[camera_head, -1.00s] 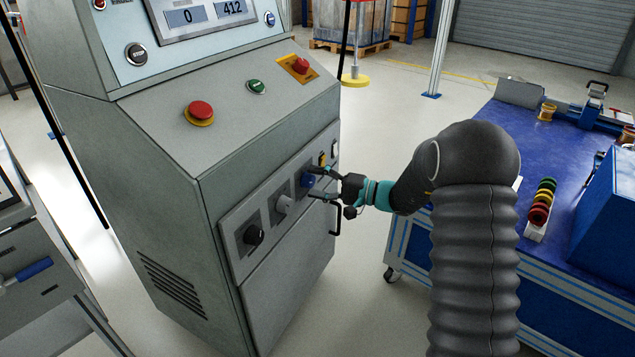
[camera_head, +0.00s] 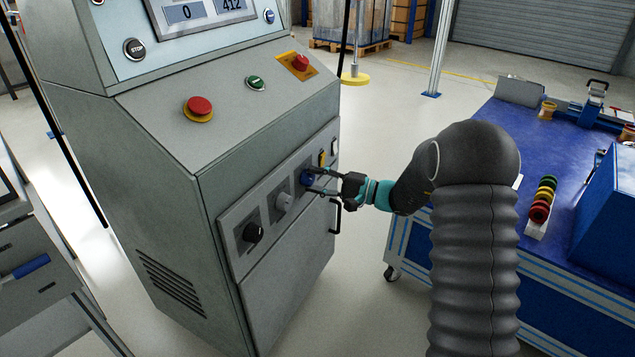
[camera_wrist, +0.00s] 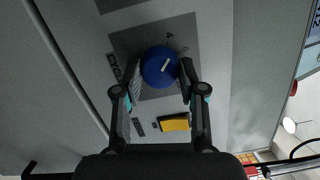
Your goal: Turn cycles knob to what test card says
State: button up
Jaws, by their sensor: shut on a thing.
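The cycles knob is a round blue knob (camera_wrist: 158,70) with a white pointer line, on a dark grey plate of the machine's front panel. In the wrist view part of a "CYCL…" label shows left of it. The pointer slants to the upper right, toward small marks on the plate, too small to read surely. In the head view the blue knob (camera_head: 307,178) is partly hidden by my fingers. My gripper (camera_wrist: 160,78) is shut on the knob, one finger on each side; it also shows in the head view (camera_head: 312,181). I cannot make out a test card.
A grey knob (camera_head: 283,201) and a black knob (camera_head: 253,233) sit left of the blue one. A yellow switch (camera_wrist: 174,123) is close by. A black handle (camera_head: 337,216) sticks out below my gripper. A blue-topped bench (camera_head: 470,150) stands right.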

jog(key=m, duration=0.6)
jog(key=shift+s+a+f+t+y, duration=0.1)
jog(key=shift+s+f+t+y, duration=0.05)
jog(key=shift+t+y, duration=0.2)
dwell(0.3)
jog(key=o, duration=1.1)
jog(key=shift+o, duration=0.2)
jog(key=shift+d, duration=0.4)
jog(key=v, duration=1.1)
jog(key=shift+s, duration=0.15)
jog(key=shift+d+f, duration=0.1)
jog(key=shift+f, duration=0.05)
